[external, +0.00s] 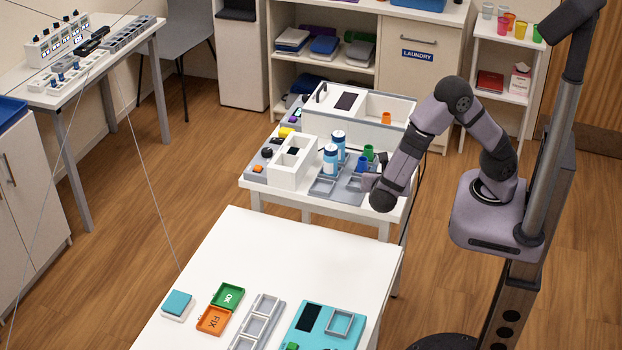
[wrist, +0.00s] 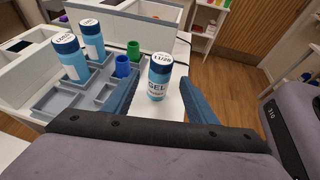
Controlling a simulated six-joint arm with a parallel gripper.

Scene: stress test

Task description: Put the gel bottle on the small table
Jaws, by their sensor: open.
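The gel bottle (wrist: 159,78), light blue with a dark blue cap and a white label reading GEL, shows in the wrist view. It appears upright on a white tabletop, just right of the grey tray. My gripper (wrist: 160,90) is open, its two blue fingers on either side of the bottle with gaps visible. In the external view my gripper (external: 369,182) is at the right side of the back white table (external: 255,191); my arm hides the gel bottle there. A larger white table (external: 300,245) stands in front. I cannot tell which is the small table.
Two similar bottles (external: 330,160) (wrist: 92,40) stand on the grey tray (external: 324,186), beside blue (external: 362,163) and green (external: 368,151) cups. A white bin unit (external: 393,102) stands behind. The front table's far half is clear; coloured trays (external: 228,295) lie nearer.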

